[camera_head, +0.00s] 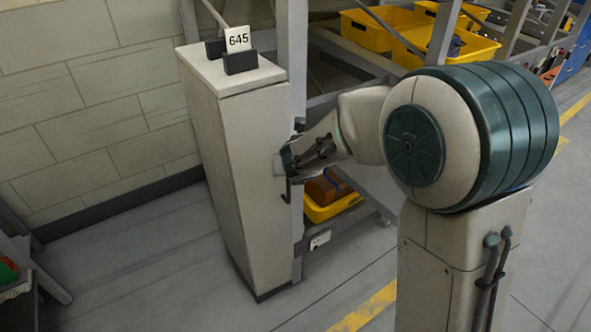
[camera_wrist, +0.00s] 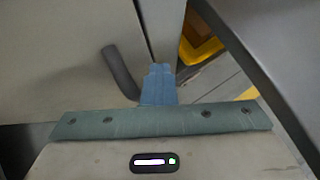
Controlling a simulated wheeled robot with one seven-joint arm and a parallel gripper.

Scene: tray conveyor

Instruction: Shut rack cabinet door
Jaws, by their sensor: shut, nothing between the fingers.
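The pale rack cabinet (camera_head: 245,185) stands upright against the wall, with a 645 card on its top. Its door shows as a flat pale panel in the wrist view (camera_wrist: 65,60). A dark curved handle (camera_wrist: 119,72) sticks out from that panel, just left of my fingers. My gripper (camera_head: 282,162) is at the cabinet's right side, near the handle's height. In the wrist view my blue-grey fingers (camera_wrist: 160,74) are together and empty, beside the handle and not around it. A thin dark line runs along the panel's edge above the fingertips. Whether the fingertips touch the panel is unclear.
A metal rack with yellow bins (camera_head: 455,42) stands behind and right of the cabinet. A low yellow bin (camera_head: 333,208) holding brown items sits just right of it. A grey post (camera_head: 293,60) rises behind the cabinet. The floor in front (camera_head: 130,275) is clear.

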